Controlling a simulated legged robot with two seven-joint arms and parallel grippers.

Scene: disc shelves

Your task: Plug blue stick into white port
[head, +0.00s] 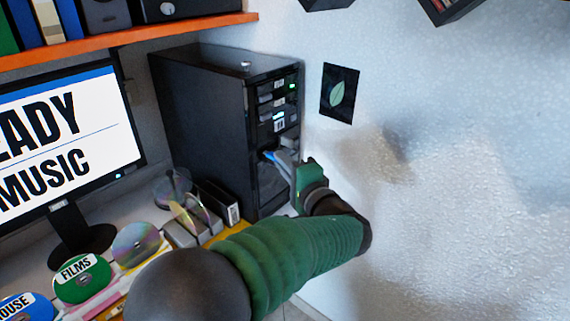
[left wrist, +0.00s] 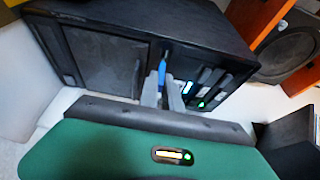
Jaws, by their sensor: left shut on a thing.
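My left gripper (head: 281,160) reaches from the green arm to the front of a black computer tower (head: 200,100). It is shut on a blue stick (head: 268,155), whose small blue end shows at the fingertips. In the left wrist view the blue stick (left wrist: 161,73) stands between the two grey fingers (left wrist: 163,92) and points at the tower's front panel (left wrist: 150,62). I cannot tell whether its tip touches the panel. The white port cannot be made out; the fingers and stick cover part of the panel. My right gripper is not in view.
The tower's drive bays with green lights (head: 291,86) are above the gripper. A monitor (head: 65,140), a FILMS disc (head: 82,279) and a clear disc (head: 136,244) are at left. An orange shelf (head: 120,38) is above. The white wall (head: 450,150) bounds the right.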

